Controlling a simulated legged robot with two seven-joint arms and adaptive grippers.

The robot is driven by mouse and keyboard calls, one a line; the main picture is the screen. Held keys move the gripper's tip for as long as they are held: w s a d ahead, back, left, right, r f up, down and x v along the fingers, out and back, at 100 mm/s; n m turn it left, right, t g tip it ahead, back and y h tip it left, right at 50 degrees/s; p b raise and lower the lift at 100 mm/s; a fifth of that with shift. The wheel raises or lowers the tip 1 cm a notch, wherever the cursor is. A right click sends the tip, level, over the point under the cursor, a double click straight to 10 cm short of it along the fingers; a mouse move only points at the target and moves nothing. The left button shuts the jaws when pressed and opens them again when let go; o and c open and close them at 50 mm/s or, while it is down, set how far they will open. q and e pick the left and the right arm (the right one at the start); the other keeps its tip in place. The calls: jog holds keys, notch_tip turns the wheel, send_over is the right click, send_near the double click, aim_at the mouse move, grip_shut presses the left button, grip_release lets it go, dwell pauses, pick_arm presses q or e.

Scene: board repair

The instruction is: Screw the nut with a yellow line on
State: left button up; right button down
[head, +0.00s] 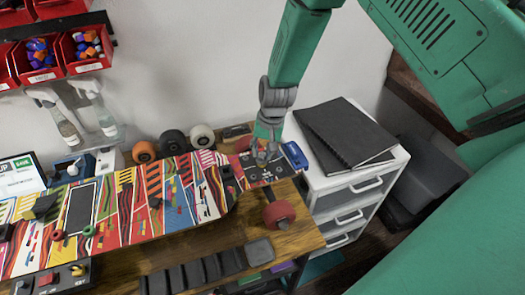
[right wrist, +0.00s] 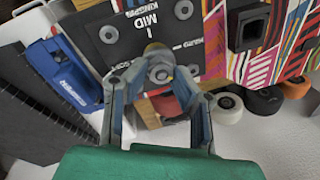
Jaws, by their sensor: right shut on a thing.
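My right gripper (head: 265,155) reaches down onto the dark plate (head: 262,172) at the right end of the colourful striped board (head: 150,205). In the right wrist view its two fingers (right wrist: 160,85) are closed around a small round silver nut (right wrist: 160,70). A yellowish part shows just behind the nut, against the black plate marked "MID" (right wrist: 135,28). The fingers partly hide the nut, and I cannot tell how far it sits on its bolt. My left gripper is not in view.
A red wheel (head: 278,214) is at the board's right end. A blue tool (head: 294,155) lies beside the plate. Loose wheels (head: 173,141) stand behind the board. A white drawer cabinet (head: 345,195) with black notebooks (head: 345,133) is to the right.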

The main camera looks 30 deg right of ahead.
jog(key=m, duration=0.3)
jog(key=shift+m+h, duration=0.3)
jog(key=c, duration=1.2)
grip_release()
jog(key=shift+m, duration=0.3)
jog(key=c, duration=0.3)
jog(key=r+p, duration=0.4)
jog(key=r, duration=0.1)
jog(key=shift+s+d+r+p, duration=0.1)
jog(key=shift+s+d+p, duration=0.1)
jog(key=shift+s+p, duration=0.15)
jog(key=shift+s+r, duration=0.2)
jog(key=shift+r, duration=0.9)
